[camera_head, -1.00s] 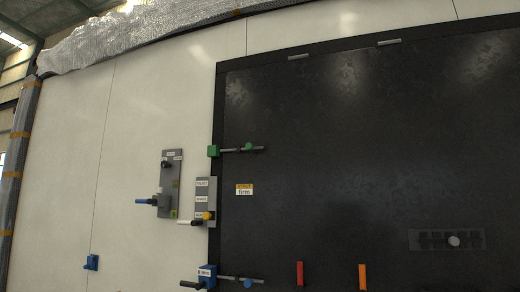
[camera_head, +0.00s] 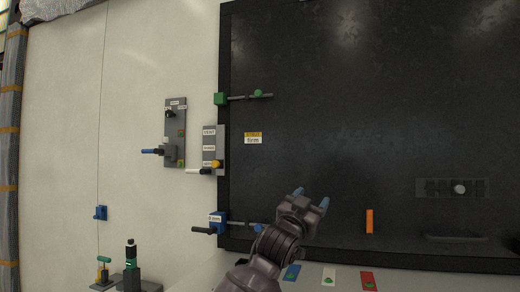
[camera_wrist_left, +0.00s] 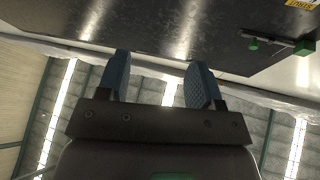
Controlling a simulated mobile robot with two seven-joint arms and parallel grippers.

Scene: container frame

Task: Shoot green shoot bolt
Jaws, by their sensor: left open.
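The green shoot bolt (camera_head: 258,94) is a grey rod with a green knob on the dark panel's upper left. Its rod runs left to a green block (camera_head: 220,99) at the panel's left edge. It also shows in the left wrist view (camera_wrist_left: 278,44), at the upper right. My left gripper (camera_head: 311,198) is open and empty, well below and right of the green bolt, in front of the dark panel. In the left wrist view its two blue fingers (camera_wrist_left: 158,82) stand apart with nothing between them. My right gripper is not in view.
A blue shoot bolt (camera_head: 218,218) sits lower on the panel's left edge, close to my left arm. A grey plate with a blue handle (camera_head: 152,151) and one with a white handle (camera_head: 195,171) project left of the panel. An orange bar (camera_head: 369,221) is at the right.

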